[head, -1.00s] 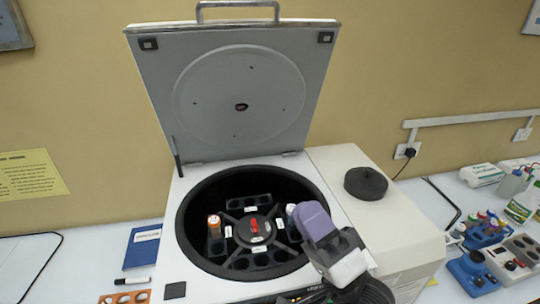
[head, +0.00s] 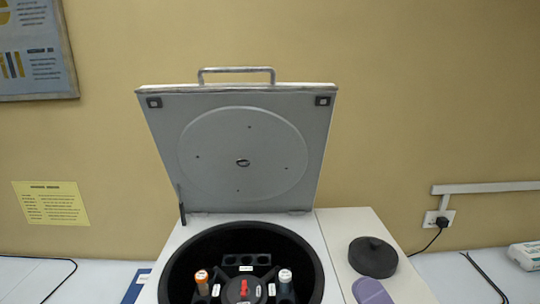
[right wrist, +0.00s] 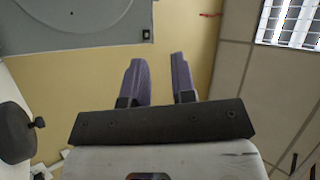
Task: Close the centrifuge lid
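The centrifuge lid (head: 245,150) stands open, tilted back near the wall, with a metal handle (head: 236,70) along its top edge. Part of the lid also shows at the upper left of the right wrist view (right wrist: 60,35). Below it is the open centrifuge bowl (head: 185,255), with a rotor holding an orange-capped tube (head: 201,280) and a pale-capped tube (head: 285,277). My right gripper (head: 372,291) is at the bottom edge, right of the bowl, only its purple finger showing. In the right wrist view its fingers (right wrist: 158,62) are apart and empty. My left gripper is out of view.
A black round knob-like lid (head: 373,258) sits on the centrifuge's right top surface; it also shows in the right wrist view (right wrist: 14,130). A wall socket (head: 438,221) with a plugged cable is at the right. The air before the lid is clear.

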